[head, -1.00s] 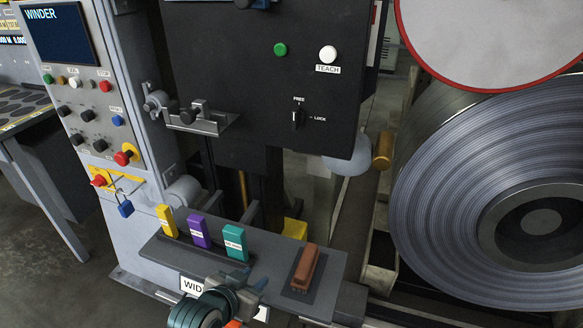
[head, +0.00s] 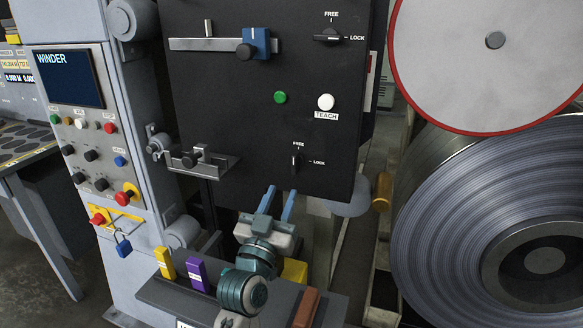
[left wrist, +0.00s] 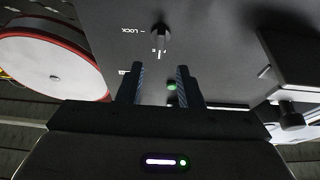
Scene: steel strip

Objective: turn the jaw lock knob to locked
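Two dark FREE/LOCK knobs are on the black panel (head: 235,110); I cannot tell which is named the jaw lock. The lower knob (head: 296,161) stands upright, toward FREE. The upper knob (head: 328,37) lies sideways, in line with LOCK. My left gripper (head: 281,190) is open and empty, its blue fingers pointing up just below the lower knob, apart from it. In the left wrist view a knob (left wrist: 161,40) with an upside-down LOCK label lies beyond and between the open fingertips (left wrist: 160,70). My right gripper is not in view.
A clamp bracket (head: 205,164) juts out left of the lower knob. Green (head: 280,97) and white TEACH (head: 326,101) buttons sit above it. A shelf with yellow (head: 165,263) and purple (head: 198,275) blocks is below. A large steel coil (head: 440,215) stands at right.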

